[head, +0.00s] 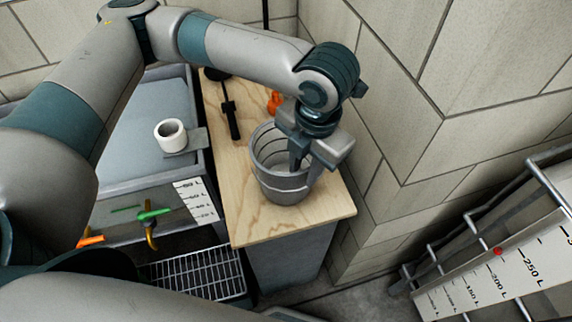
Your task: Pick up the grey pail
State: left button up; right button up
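The grey pail (284,187) stands upright on the wooden top of a narrow counter (246,218), towards its front right corner. My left gripper (305,160) reaches down over the pail from the upper right, at the right part of its rim. One finger shows inside the pail opening, and the wider part of the gripper extends over and past the right rim. I cannot tell whether the fingers touch the pail wall or how far apart they are. My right gripper is not in view.
A black-handled tool (231,118) and an orange object (275,102) lie behind the pail. A white cup (171,135) stands in the grey basin area at left. A tiled wall (415,110) rises close on the right. A wire rack (200,274) sits low at front.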

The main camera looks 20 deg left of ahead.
aim_at(303, 187)
pick_arm(q)
jog(key=shift+f, duration=0.25)
jog(key=shift+w+f+p, duration=0.1)
jog(key=shift+f+p, duration=0.2)
jog(key=shift+f, duration=0.1)
jog(key=f, duration=0.2)
jog(key=f+p, duration=0.1)
jog(key=shift+w, duration=0.25)
jog(key=shift+f, duration=0.7)
grip_shut()
